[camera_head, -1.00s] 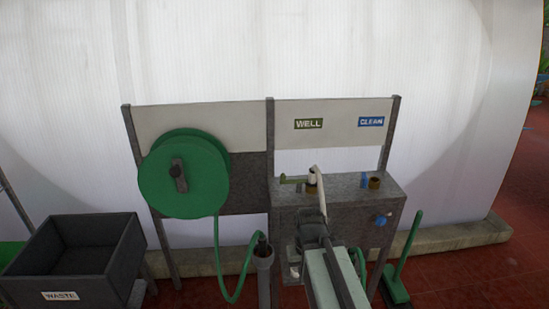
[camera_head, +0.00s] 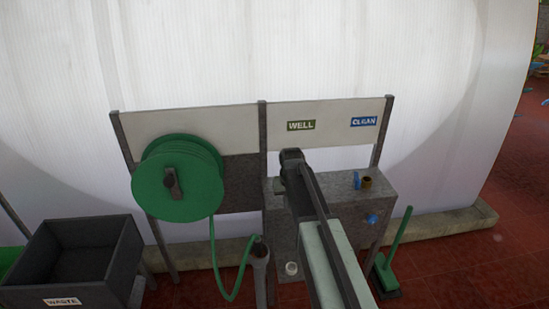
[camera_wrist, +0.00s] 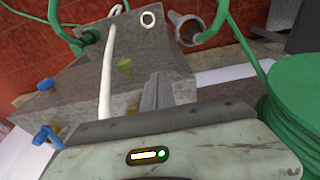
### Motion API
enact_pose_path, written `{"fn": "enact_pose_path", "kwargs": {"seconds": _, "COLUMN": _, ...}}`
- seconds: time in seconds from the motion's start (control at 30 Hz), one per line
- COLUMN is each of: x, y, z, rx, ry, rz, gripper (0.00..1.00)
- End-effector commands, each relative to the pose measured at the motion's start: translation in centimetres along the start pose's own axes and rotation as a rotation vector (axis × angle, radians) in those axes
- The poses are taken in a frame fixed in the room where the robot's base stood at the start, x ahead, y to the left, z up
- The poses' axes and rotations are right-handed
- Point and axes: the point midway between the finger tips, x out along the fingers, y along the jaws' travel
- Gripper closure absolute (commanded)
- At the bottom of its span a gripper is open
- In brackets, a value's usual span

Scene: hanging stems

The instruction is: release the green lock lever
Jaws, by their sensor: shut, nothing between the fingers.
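The green lock lever is hidden behind my arm in the head view. In the wrist view a small yellow-green piece (camera_wrist: 124,65) shows on the grey box, beside a white strip; I cannot tell whether it is the lever. My gripper (camera_wrist: 155,92) is shut and empty in the wrist view, over the grey box and just right of the yellow-green piece, apart from it in the picture. In the head view the arm's end covers the left part of the grey box (camera_head: 345,205), below the WELL sign (camera_head: 301,125).
A brass outlet (camera_head: 366,182) and blue tap (camera_head: 373,218) are on the box's right side, under the CLEAN sign (camera_head: 364,121). A green hose reel (camera_head: 178,180) hangs left. A waste bin (camera_head: 85,255) stands lower left and a green broom (camera_head: 391,250) right.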

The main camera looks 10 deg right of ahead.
Motion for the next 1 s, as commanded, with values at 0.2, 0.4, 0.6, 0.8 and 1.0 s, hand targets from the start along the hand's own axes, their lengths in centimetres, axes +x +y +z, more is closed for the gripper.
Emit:
{"fn": "enact_pose_path", "kwargs": {"seconds": 0.2, "x": -6.2, "y": -1.1, "z": -16.4, "rx": -0.001, "ry": 0.116, "rz": -0.002, "gripper": 1.0}}
{"fn": "enact_pose_path", "kwargs": {"seconds": 0.4, "x": -7.1, "y": -1.5, "z": -21.1, "rx": -0.001, "ry": 0.16, "rz": -0.003, "gripper": 1.0}}
{"fn": "enact_pose_path", "kwargs": {"seconds": 0.6, "x": -6.9, "y": -1.6, "z": -21.0, "rx": -0.001, "ry": 0.163, "rz": -0.003, "gripper": 1.0}}
{"fn": "enact_pose_path", "kwargs": {"seconds": 0.8, "x": -6.6, "y": -1.6, "z": -21.0, "rx": -0.002, "ry": 0.163, "rz": -0.003, "gripper": 1.0}}
{"fn": "enact_pose_path", "kwargs": {"seconds": 1.0, "x": -4.4, "y": -1.7, "z": -21.2, "rx": -0.002, "ry": 0.163, "rz": -0.003, "gripper": 1.0}}
